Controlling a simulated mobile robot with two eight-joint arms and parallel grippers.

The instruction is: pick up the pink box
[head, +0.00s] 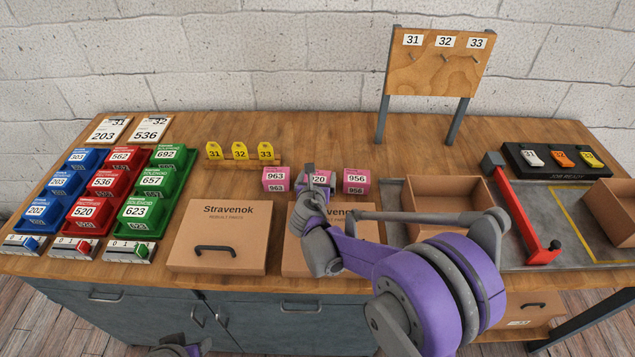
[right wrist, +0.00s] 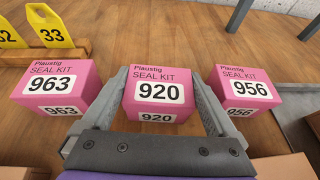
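Three pink boxes stand in a row on the wooden bench, labelled SEAL KIT: 963 (head: 275,179), 920 (head: 319,178) and 956 (head: 356,181). My right gripper (right wrist: 160,92) is at the middle box, 920, with one finger on each side of it. The fingers lie very close to its sides; I cannot tell whether they press on it. The box (right wrist: 159,92) looks upright and level with 963 (right wrist: 56,88) and 956 (right wrist: 245,91). In the head view my right arm hides part of 920. Part of my left arm shows at the bottom edge, with its fingers unclear.
Two closed Stravenok cartons (head: 220,236) lie in front of the boxes. Yellow tags (head: 240,151) stand to the left, with coloured bins beyond. An open carton (head: 447,187) and a red-armed tool (head: 533,222) are to the right. A pegboard (head: 437,72) stands behind.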

